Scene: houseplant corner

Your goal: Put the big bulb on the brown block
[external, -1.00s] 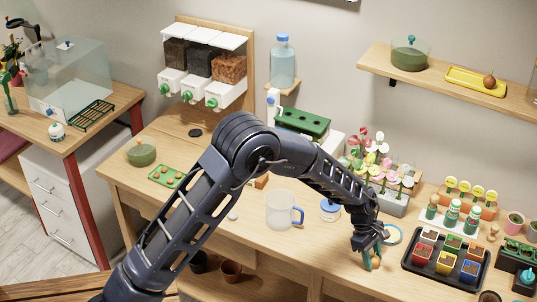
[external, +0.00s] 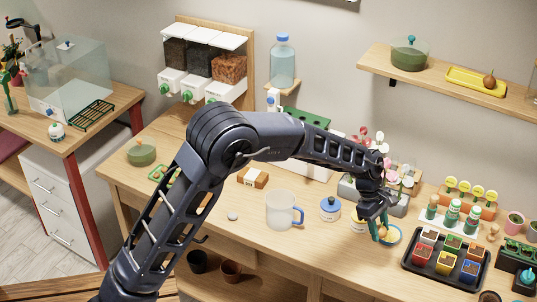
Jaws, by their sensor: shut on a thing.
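An orange-brown block (external: 245,181) with a pale patch on top lies on the table left of the clear mug, well away from my gripper. A brown bulb-like thing (external: 489,81) lies on the yellow tray (external: 466,84) on the wall shelf.
A clear mug with a blue handle (external: 281,209) and a blue-lidded jar (external: 330,208) stand between the block and my gripper. Flowers (external: 366,150) stand behind my gripper. A black tray of coloured pots (external: 419,259) is to the right. Table around the block's front is clear.

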